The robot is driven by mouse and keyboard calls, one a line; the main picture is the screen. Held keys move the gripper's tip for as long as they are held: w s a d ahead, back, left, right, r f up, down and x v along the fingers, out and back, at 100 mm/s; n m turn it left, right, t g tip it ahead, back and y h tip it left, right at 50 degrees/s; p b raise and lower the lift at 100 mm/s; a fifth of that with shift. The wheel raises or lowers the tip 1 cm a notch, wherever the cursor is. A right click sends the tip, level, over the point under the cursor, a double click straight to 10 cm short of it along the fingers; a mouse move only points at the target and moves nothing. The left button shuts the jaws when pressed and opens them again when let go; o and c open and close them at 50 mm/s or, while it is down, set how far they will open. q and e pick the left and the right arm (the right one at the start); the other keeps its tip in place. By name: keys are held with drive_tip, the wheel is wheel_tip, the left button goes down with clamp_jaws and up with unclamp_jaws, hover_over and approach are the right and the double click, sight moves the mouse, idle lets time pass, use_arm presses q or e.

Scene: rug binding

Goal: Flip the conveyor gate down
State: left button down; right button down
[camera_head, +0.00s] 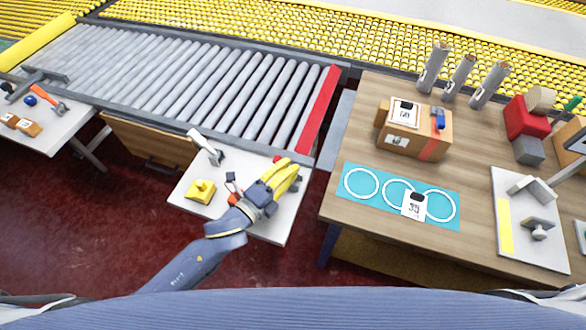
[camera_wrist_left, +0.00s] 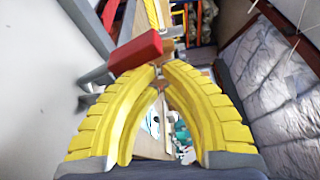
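A roller conveyor (camera_head: 170,85) runs across the upper left of the head view. A red bar (camera_head: 308,112) lies across its right end; I take this as the gate, but its hinge and tilt cannot be made out. My left gripper (camera_head: 291,172), with yellow fingers, is above the small white table, just below the conveyor's right end and apart from the red bar. In the left wrist view its fingertips (camera_wrist_left: 161,70) meet with nothing visible between them. A red block (camera_wrist_left: 136,50) shows just beyond the tips there; I cannot tell if they touch. My right gripper is out of view.
The small white table (camera_head: 262,229) holds a yellow block (camera_head: 201,191) and a grey-white tool (camera_head: 205,147). Right of a gap is a wooden table (camera_head: 335,205) with a carton (camera_head: 414,138), cyan mat (camera_head: 374,210) and grey tubes (camera_head: 459,77).

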use_arm(q)
drive_tip(key=shift+a, duration=0.15)
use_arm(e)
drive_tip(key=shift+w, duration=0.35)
use_arm(q)
drive_tip(key=v, duration=1.1)
drive_tip(key=shift+s+a, duration=0.25)
drive_tip(key=shift+s, duration=0.1)
